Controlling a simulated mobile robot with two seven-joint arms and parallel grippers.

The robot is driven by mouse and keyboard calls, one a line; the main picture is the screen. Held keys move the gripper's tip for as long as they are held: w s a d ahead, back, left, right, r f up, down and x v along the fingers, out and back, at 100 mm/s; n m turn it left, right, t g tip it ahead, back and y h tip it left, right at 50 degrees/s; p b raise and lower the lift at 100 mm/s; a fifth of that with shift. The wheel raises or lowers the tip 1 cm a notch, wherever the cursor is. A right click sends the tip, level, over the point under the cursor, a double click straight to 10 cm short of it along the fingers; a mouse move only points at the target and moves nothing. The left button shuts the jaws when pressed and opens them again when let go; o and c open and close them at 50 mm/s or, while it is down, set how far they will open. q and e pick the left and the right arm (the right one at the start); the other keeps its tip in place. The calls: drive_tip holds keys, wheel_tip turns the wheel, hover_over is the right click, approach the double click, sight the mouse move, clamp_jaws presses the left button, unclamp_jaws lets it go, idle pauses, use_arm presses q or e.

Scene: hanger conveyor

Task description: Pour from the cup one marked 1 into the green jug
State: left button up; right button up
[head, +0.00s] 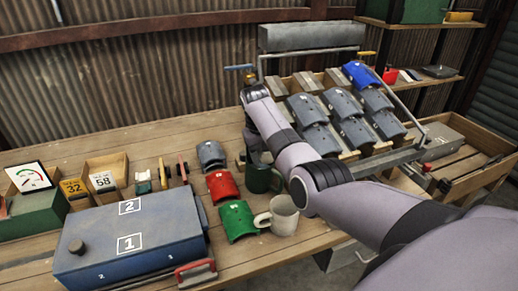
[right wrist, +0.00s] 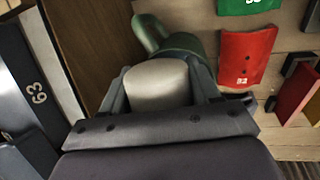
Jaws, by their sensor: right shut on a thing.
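The green jug (head: 259,182) stands on the bench, partly hidden behind my right arm. It also shows in the right wrist view (right wrist: 184,43), with its handle to the upper left. My right gripper (right wrist: 160,88) is shut on a pale grey-white cup (right wrist: 157,80). The cup is close against the jug in that view and covers part of it; I cannot tell its tilt or whether they touch. No mark 1 shows on it. In the head view the right gripper and held cup are mostly hidden by my arm. My left gripper is out of view.
A whitish mug (head: 284,214) stands just in front of the jug. A red curved piece (head: 222,186) and a green one (head: 238,220) lie to its left. A blue case (head: 130,240) fills the front left. A rack of grey curved pieces (head: 340,103) stands behind at right.

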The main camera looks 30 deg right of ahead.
drive_tip(key=shift+s+r+p, duration=0.1)
drive_tip(key=shift+r+p, duration=0.2)
drive_tip(key=shift+p, duration=0.05)
drive_tip(key=shift+f+t, duration=0.15)
drive_tip(key=shift+t, duration=0.25)
drive_tip(key=shift+t+h, duration=0.3)
drive_tip(key=shift+t, duration=0.4)
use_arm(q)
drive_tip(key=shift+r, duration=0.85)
use_arm(e)
drive_tip(key=shift+r+t, duration=0.3)
drive_tip(key=shift+t, duration=0.6)
